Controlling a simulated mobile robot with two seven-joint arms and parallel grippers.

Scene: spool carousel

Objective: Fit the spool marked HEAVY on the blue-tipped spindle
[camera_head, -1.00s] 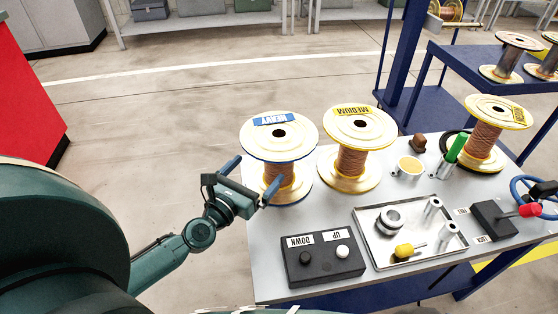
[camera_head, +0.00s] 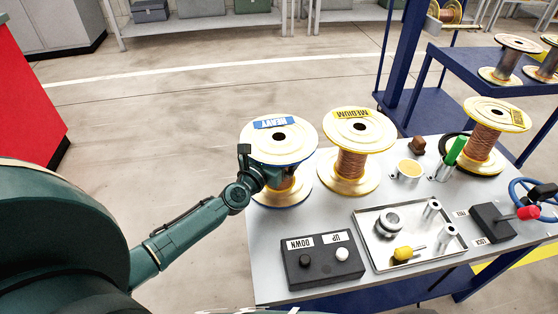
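The spool stands on the table. I cannot make out a blue-tipped spindle. My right gripper is out of view.
The spool marked MEDIUM (camera_head: 371,140) stands just right of HEAVY. A third spool (camera_head: 489,112) stands farther right. The UP/DOWN button box (camera_head: 322,262), parts tray (camera_head: 376,262) and lever box (camera_head: 492,222) lie nearer. A blue rack shelf (camera_head: 465,62) holds spools upper right.

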